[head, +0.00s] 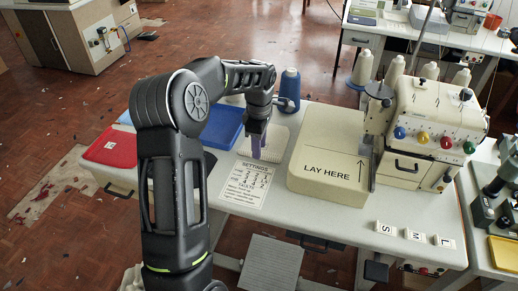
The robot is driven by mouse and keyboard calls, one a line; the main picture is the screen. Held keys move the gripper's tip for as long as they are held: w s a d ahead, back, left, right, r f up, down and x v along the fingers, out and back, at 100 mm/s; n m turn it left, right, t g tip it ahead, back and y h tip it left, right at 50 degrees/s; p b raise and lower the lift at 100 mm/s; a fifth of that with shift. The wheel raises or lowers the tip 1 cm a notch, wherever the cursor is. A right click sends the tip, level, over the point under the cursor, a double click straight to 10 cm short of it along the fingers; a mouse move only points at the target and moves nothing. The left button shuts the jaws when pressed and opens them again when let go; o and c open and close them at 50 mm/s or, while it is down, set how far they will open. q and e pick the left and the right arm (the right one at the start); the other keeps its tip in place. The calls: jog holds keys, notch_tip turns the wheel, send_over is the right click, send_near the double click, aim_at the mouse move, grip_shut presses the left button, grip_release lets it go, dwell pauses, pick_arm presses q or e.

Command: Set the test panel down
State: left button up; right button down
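My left arm reaches in from the bottom left and its gripper (257,130) points down over the middle of the table. A narrow purple piece (256,148), seemingly the test panel seen nearly edge-on, hangs from its fingers, which look shut on it. The piece is above or just at a pale perforated tray (276,146); I cannot tell whether they touch. The cream pad marked LAY HERE (325,142) is bare, right of the gripper and beside the sewing machine (430,125). My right gripper is not in view.
A settings card (246,185) lies in front of the tray. A blue thread cone (290,90) stands behind it. Blue (222,127) and red (112,148) trays lie to the left. S, M and L tags (415,235) lie at the front right.

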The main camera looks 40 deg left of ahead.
pick_arm(q)
notch_tip(320, 180, up, 10)
jog(key=shift+r, duration=0.25)
jog(key=shift+s, duration=0.1)
dwell(0.8)
